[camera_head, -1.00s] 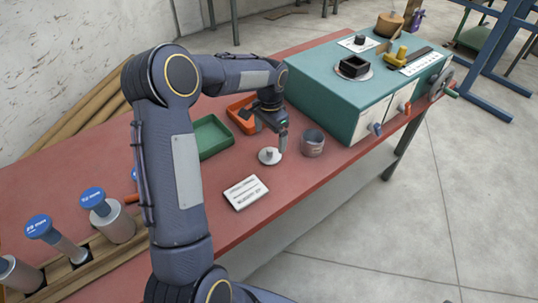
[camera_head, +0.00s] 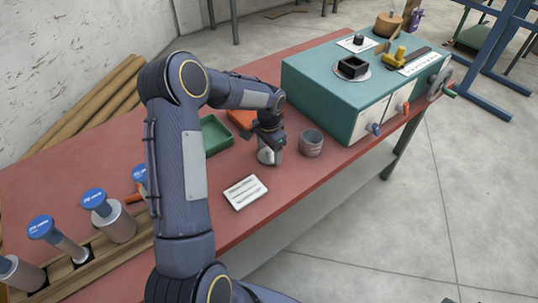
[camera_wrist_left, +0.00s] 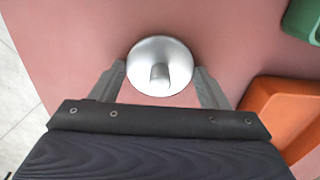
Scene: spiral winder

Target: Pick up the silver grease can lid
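The silver grease can lid (camera_head: 264,157), round with a raised knob, lies on the red bench top, partly hidden by my left gripper (camera_head: 269,146). In the left wrist view the lid (camera_wrist_left: 160,50) shows whole, its knob toward the gripper. My left gripper (camera_wrist_left: 160,72) is open, with one finger on each side of the lid and a gap beside each. The grey grease can (camera_head: 312,144) stands open to the right of the lid. My right gripper is not in view.
An orange tray (camera_head: 240,119) and a green tray (camera_head: 215,136) lie behind and left of the gripper. A white label card (camera_head: 245,192) lies in front. The teal machine (camera_head: 330,100) stands to the right.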

